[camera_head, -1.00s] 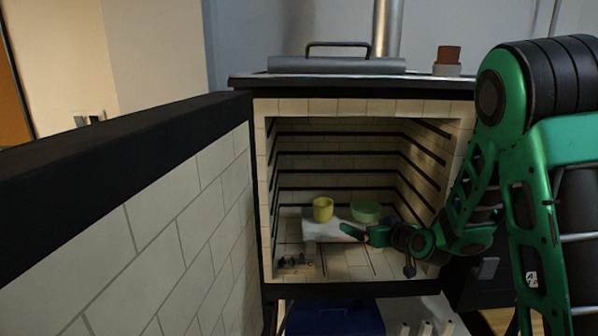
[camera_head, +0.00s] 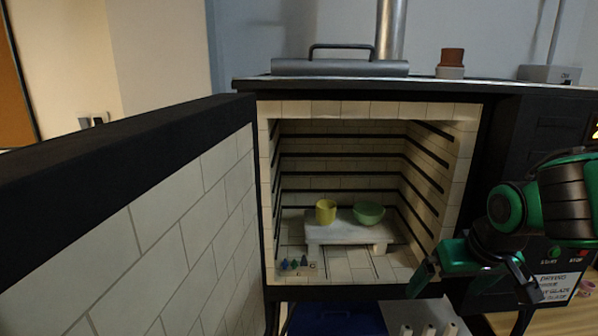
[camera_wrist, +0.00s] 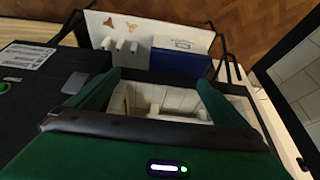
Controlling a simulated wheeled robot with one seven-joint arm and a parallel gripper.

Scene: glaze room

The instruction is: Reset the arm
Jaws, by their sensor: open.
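My gripper (camera_head: 476,281) is open and empty, in front of the kiln's (camera_head: 370,108) lower right corner and outside its chamber. My green and black arm comes in from the right edge of the head view. In the wrist view, the two green fingers of my gripper (camera_wrist: 157,90) are spread wide with nothing held between them. Part of the tiled kiln interior shows beyond the fingers there.
In the open kiln, a yellow cup (camera_head: 326,212) and a green bowl (camera_head: 368,214) stand on a white shelf (camera_head: 345,234). Small cones (camera_head: 296,264) stand on the floor at left. The open kiln door (camera_head: 180,215) fills the left. A blue bin (camera_head: 335,320) is below.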

